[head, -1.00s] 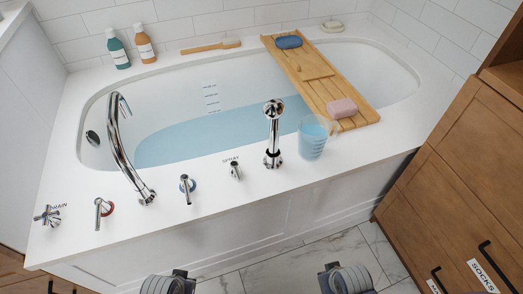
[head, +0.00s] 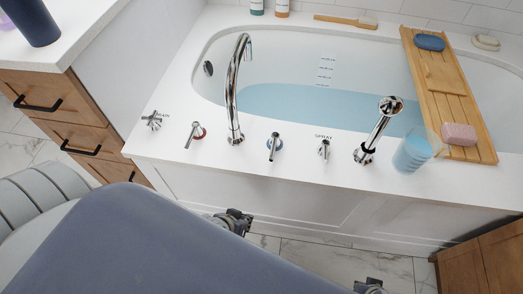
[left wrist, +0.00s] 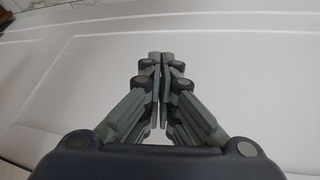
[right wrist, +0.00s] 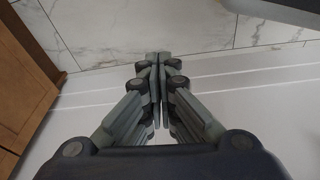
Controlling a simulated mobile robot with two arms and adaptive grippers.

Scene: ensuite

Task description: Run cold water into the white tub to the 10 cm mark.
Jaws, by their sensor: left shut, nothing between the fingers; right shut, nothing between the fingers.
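The white tub (head: 215,45) holds pale blue water (head: 290,103). Several marks (head: 325,70) are on its far inner wall; the surface is near the lowest, and their labels are too small to read. The chrome spout (head: 235,85) arches over the near rim with no visible stream. The blue-ringed tap (head: 274,147) is right of its base, the red-ringed tap (head: 196,134) left. My left gripper (head: 236,222) is shut and empty in front of the tub's panel, below the taps. My right gripper (head: 371,287) is shut and empty, low at the bottom edge.
The drain handle (head: 152,120), spray handle (head: 323,149), hand shower (head: 378,130) and a blue-tinted jug (head: 412,150) stand on the near rim. A wooden caddy (head: 419,60) crosses the tub with blue and pink blocks. A drawer cabinet (head: 90,120) stands left.

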